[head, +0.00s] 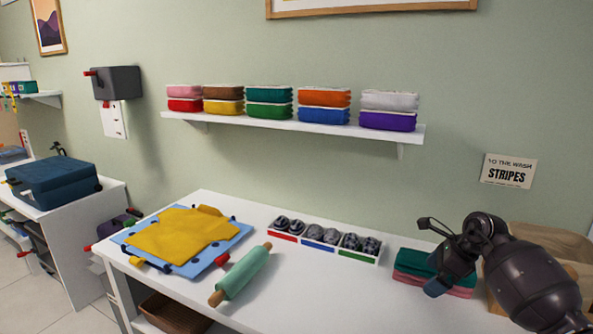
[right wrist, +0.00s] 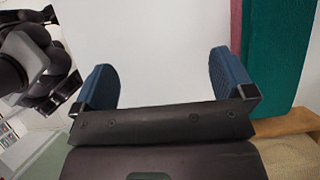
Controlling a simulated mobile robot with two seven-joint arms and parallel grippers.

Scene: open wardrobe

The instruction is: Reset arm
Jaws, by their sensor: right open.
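My right gripper (head: 436,288) comes in from the right in the head view, over the right end of the white table. In the right wrist view its two blue fingers (right wrist: 162,80) stand wide apart with nothing between them. A folded green and pink stack (head: 422,262) lies beside and partly behind the gripper in the head view. In the right wrist view the stack (right wrist: 280,50) shows to the right of the fingers. My left gripper is not in view.
The white table (head: 330,295) has bare room in front. It holds a yellow cloth (head: 180,235) on a blue board, a green rolling pin (head: 243,275), and a divided tray (head: 355,257). A paper bag (head: 555,245) stands behind my right arm. A wall shelf (head: 290,124) holds folded stacks.

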